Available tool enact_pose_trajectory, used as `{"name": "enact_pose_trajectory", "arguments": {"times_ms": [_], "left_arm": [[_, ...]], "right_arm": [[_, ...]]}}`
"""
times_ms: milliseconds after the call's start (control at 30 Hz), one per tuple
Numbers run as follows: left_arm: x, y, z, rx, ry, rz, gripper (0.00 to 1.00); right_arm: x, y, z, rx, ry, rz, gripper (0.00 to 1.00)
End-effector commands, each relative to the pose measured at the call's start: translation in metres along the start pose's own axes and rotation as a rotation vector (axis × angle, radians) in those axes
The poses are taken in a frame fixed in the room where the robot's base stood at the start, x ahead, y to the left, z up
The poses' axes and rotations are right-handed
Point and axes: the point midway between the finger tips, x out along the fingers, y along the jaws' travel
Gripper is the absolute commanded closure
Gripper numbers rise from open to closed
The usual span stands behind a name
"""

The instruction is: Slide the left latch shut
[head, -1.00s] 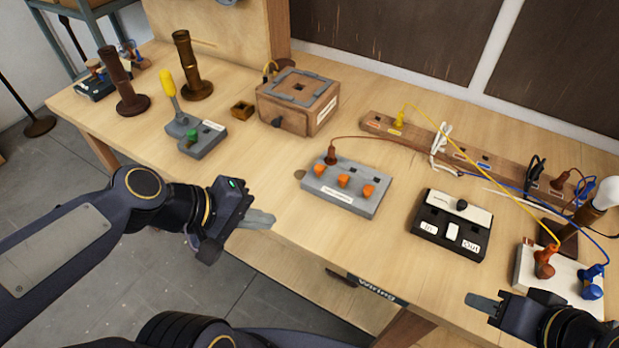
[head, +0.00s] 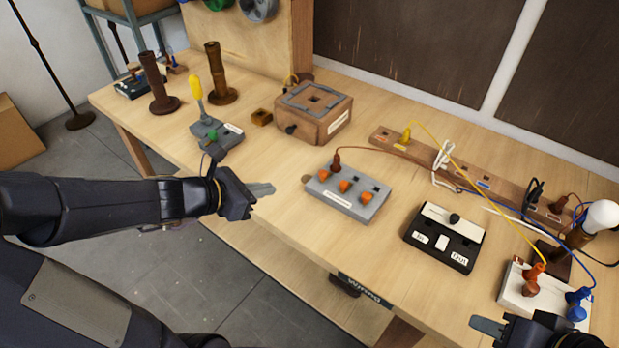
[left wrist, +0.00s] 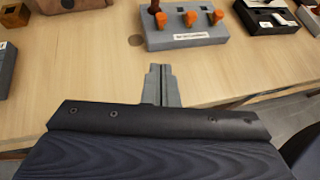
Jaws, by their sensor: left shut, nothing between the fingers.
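The wooden box (head: 318,127) stands at the back of the bench with a grey latch frame (head: 313,98) on its lid and a dark knob on its front. I cannot tell the left latch apart from the other grey bars. In the left wrist view only a cut-off part of the box (left wrist: 75,3) shows at the top edge. My left gripper (head: 266,189) is shut and empty over the bench's front edge, apart from the box; its fingers (left wrist: 162,85) point ahead in the left wrist view. My right gripper (head: 486,325) is at the lower right, partly cut off.
A grey block with orange plugs (head: 347,191) lies right of my left gripper. A black In/Out box (head: 446,237) and a white block (head: 540,297) with plugs lie further right. A grey switch base (head: 215,132) stands left of the box. Bare bench lies between left gripper and box.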

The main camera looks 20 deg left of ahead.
Motion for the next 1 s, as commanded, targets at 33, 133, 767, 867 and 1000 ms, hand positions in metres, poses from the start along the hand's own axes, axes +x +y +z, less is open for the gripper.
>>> {"name": "enact_pose_trajectory", "arguments": {"times_ms": [33, 133, 767, 867, 1000], "left_arm": [[0.004, -0.001, -0.001, 0.001, 0.000, -0.003, 1.00], [0.017, -0.001, -0.003, 0.003, 0.002, -0.005, 1.00], [0.126, -0.001, 0.016, 0.004, 0.001, -0.003, 1.00], [0.131, -0.001, 0.019, 0.004, 0.000, -0.002, 1.00], [0.133, -0.001, 0.020, 0.003, 0.000, -0.001, 1.00]], "right_arm": [[0.002, 0.001, 0.001, 0.000, 0.000, 0.000, 0.64], [0.006, 0.003, 0.003, 0.000, 0.000, 0.000, 0.64], [0.024, 0.011, 0.012, 0.000, 0.000, 0.000, 0.64], [0.023, 0.011, 0.012, 0.000, 0.000, 0.000, 0.64], [0.023, 0.011, 0.012, 0.000, 0.000, 0.000, 0.64]]}}
